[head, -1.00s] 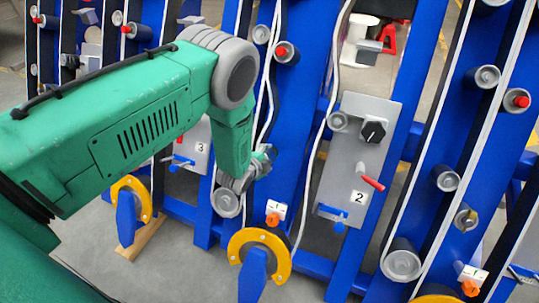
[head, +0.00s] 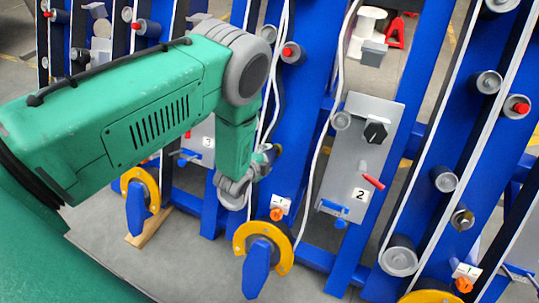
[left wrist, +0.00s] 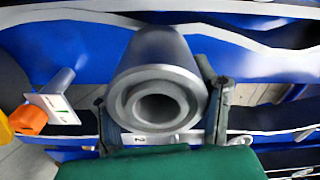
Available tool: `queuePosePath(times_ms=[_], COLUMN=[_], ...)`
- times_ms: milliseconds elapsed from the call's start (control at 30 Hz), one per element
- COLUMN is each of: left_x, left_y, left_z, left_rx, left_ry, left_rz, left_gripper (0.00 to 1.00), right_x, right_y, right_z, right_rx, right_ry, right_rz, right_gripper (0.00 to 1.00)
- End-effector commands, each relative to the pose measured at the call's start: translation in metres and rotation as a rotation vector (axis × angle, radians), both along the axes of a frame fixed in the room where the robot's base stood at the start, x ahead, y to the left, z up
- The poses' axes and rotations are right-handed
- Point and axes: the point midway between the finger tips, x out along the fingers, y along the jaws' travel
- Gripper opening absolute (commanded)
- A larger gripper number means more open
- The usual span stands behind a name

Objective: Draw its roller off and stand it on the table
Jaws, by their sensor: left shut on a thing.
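My left gripper (head: 248,178) is at the lower part of a blue chassis rail in the head view, above an orange knob. In the left wrist view, a grey hollow roller (left wrist: 160,90) lies between the two fingers of my left gripper (left wrist: 154,82), its open end facing the camera. The gripper is shut on the roller. The gripper hides the roller in the head view, and I cannot tell whether it is still on its shaft. No table shows. My right gripper is not in view.
Other grey rollers (head: 397,257) sit on the slanted blue rails. A grey panel marked 2 (head: 347,190) with a black knob stands right of the gripper. A yellow ring with a blue handle (head: 258,256) is just below. White cables (head: 324,140) hang close by.

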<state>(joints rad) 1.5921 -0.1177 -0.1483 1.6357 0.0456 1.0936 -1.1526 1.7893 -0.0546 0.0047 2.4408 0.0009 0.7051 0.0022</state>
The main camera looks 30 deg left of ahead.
Motion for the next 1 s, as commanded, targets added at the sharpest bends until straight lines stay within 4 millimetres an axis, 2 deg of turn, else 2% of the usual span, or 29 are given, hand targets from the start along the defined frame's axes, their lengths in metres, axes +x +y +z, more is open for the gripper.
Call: queuePosePath(times_ms=[33,267,1000], left_x=[-0.009,-0.018,-0.039], left_y=[0.01,0.01,-0.002], left_z=[-0.003,0.003,0.022], left_rx=[0.009,0.009,0.007], left_ry=[0.019,0.019,0.005], left_rz=[0.017,0.017,0.005], left_gripper=[0.01,0.01,0.01], right_x=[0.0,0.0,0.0], right_y=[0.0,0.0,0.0], right_z=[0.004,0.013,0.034], right_rx=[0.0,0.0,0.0], right_ry=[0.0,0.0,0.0], right_rz=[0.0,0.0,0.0], right_gripper=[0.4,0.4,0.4])
